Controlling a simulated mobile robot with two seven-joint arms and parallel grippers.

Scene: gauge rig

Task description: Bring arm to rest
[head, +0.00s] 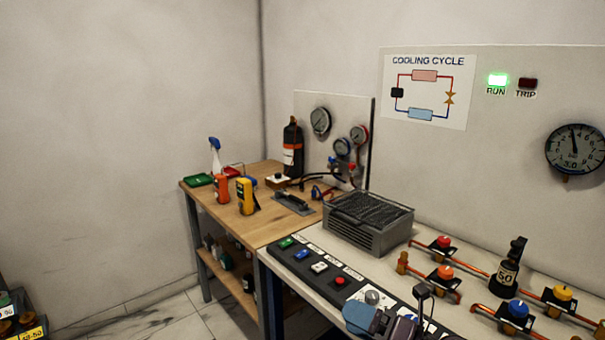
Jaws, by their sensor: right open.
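My right gripper (388,321) is at the bottom edge of the head view, over the front of the rig's bench. Only its blue-grey upper parts show, and the rest is cut off by the frame. It is open, and I see nothing held in it. It is close to the black control strip (318,270) with its coloured buttons; whether it touches the strip I cannot tell. My left gripper is out of view.
A wooden table (228,214) at the left holds meters and tools. Floor (150,318) shows at lower left.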

